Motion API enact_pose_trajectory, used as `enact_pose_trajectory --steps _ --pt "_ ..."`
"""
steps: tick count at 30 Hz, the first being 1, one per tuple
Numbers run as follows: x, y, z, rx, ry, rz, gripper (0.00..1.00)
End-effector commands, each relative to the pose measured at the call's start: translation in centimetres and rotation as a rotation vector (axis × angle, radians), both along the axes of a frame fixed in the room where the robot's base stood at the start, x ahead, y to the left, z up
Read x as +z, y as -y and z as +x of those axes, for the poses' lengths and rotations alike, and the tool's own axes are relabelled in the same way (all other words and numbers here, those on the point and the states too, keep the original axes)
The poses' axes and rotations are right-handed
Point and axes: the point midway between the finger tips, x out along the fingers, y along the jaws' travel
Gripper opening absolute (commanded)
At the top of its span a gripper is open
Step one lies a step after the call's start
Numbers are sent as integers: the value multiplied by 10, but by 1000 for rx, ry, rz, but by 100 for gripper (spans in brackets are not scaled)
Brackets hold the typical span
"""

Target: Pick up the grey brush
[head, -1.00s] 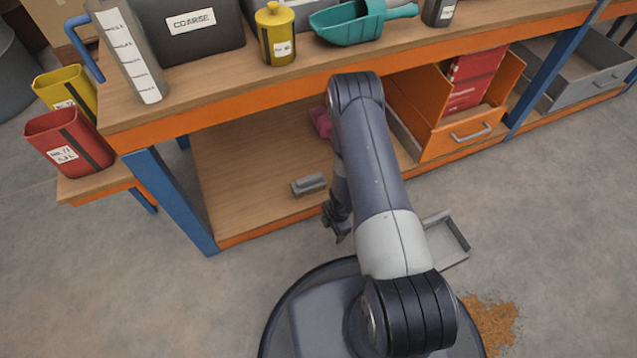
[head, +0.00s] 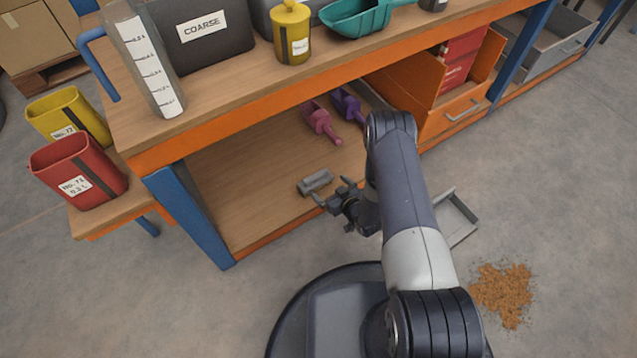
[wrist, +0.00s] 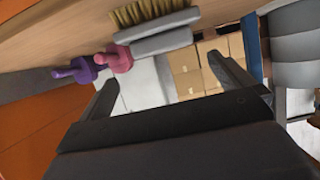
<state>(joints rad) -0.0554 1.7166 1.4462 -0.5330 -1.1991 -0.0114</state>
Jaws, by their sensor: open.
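The grey brush (head: 315,182) lies on the lower wooden shelf near its front edge. In the wrist view the grey brush (wrist: 160,40) shows its grey body and tan bristles, beyond the fingertips. My gripper (head: 335,194) is in front of the shelf, just right of and nearer than the brush. In the wrist view my gripper (wrist: 165,75) has its two dark fingers spread wide with nothing between them. It appears apart from the brush.
A pink scoop (head: 321,121) and a purple scoop (head: 347,105) lie deeper on the lower shelf (head: 240,190). The worktop's orange edge (head: 270,107) overhangs it. An orange drawer (head: 450,112) stands right. A grey dustpan (head: 456,218) and spilled brown grains (head: 503,293) are on the floor.

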Motion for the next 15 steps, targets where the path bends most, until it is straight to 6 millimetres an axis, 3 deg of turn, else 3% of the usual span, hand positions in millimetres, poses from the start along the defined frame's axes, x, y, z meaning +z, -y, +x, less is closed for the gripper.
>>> enact_pose_trajectory --steps 15 --pt "-24 -36 47 4 2 -1 100"
